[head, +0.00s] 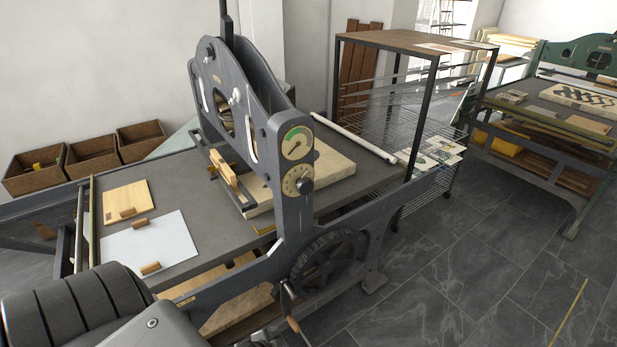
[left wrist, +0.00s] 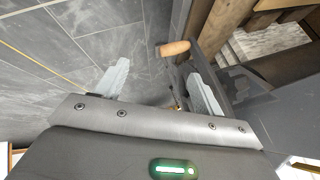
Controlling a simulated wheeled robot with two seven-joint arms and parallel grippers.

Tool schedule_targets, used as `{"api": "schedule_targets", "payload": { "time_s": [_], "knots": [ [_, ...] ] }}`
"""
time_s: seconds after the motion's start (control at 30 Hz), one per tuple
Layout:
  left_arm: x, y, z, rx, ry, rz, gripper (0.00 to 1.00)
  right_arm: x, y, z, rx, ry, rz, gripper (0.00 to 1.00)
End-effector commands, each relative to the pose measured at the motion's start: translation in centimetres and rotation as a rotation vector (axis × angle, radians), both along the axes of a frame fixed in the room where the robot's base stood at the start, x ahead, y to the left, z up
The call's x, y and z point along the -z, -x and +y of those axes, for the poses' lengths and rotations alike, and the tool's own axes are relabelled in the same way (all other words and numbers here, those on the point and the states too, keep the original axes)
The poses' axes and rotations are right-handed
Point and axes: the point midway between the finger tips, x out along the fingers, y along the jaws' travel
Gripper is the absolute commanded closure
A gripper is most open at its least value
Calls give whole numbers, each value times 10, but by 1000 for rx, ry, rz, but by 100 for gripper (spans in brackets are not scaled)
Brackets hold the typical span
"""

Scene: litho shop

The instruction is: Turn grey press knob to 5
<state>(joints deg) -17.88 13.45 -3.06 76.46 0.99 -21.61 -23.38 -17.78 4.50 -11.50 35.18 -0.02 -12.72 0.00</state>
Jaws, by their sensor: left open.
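The grey press (head: 240,95) stands in the middle of the head view. On its near upright is a round dial with marks around it (head: 291,179), and a dark knob (head: 306,186) sits at that dial. The numbers and the knob's setting are too small to read. A gauge with a green and cream face (head: 297,143) is just above. My left gripper (left wrist: 160,88) is open and empty in the left wrist view, its two fingers apart over the floor and the press's crank. The knob is not visible there. Neither gripper shows in the head view.
A spoked wheel (head: 328,262) and a crank with a wooden handle (head: 292,324) stick out below the dial; the handle also shows in the left wrist view (left wrist: 175,48). A wire rack (head: 400,125) stands behind. The tiled floor at right is mostly clear.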

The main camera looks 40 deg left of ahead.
Motion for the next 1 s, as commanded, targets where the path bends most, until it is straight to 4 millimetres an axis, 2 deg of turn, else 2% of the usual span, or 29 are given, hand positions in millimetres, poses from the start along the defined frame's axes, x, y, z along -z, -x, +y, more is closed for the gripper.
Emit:
{"api": "schedule_targets", "payload": {
  "time_s": [0.03, 0.07, 0.1, 0.2, 0.3, 0.4, 0.5, 0.6, 0.83, 1.0],
  "knots": [
    [-63, -37, 14, 54, -64, -97, 31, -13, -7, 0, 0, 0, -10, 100],
    [-94, -57, 23, 90, -113, -153, 31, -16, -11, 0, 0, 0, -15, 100],
    [-137, -79, 34, 138, -181, -227, 31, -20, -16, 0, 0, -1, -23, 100],
    [-237, -123, 55, 249, -370, -402, 31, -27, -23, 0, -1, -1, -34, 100],
    [-324, -148, 69, 336, -559, -551, 31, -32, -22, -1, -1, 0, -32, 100],
    [-388, -159, 74, 390, -708, -655, 31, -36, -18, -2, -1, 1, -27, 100],
    [-427, -163, 74, 420, -807, -717, 31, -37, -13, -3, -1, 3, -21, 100],
    [-445, -164, 74, 433, -855, -744, 31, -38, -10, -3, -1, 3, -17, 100],
    [-450, -170, 75, 434, -865, -752, 31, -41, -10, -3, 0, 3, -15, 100],
    [-452, -196, 77, 434, -863, -752, 31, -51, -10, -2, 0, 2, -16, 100]
  ]
}}
